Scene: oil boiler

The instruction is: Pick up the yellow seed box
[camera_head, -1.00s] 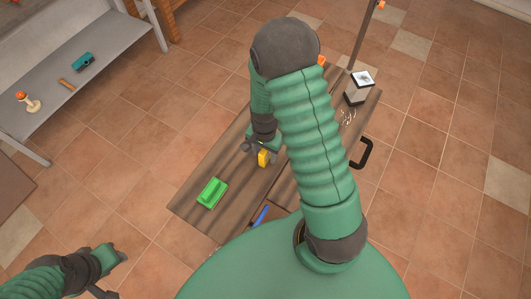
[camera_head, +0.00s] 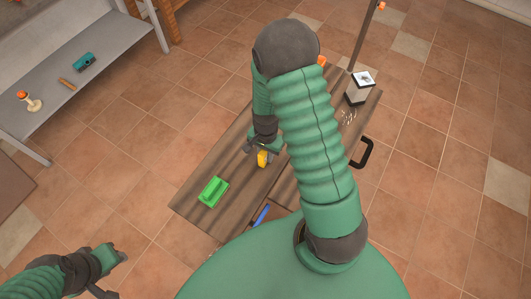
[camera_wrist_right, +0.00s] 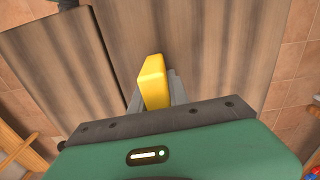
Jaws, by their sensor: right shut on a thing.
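The yellow seed box (camera_head: 262,159) is a small yellow block at my right gripper (camera_head: 259,149), over the wooden table (camera_head: 225,165). In the right wrist view the yellow box (camera_wrist_right: 154,82) stands between the fingers of the right gripper (camera_wrist_right: 156,92), which is shut on it. I cannot tell whether the box touches the table top. My right arm hides part of the table. My left gripper (camera_head: 113,271) is at the lower left, away from the table; its fingers are not clear.
A green box (camera_head: 213,192) lies on the table near its left corner. A blue object (camera_head: 261,215) lies by the near edge. A white-topped device (camera_head: 359,87) stands at the far right. A grey shelf (camera_head: 70,75) is at upper left. Open tiled floor lies between.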

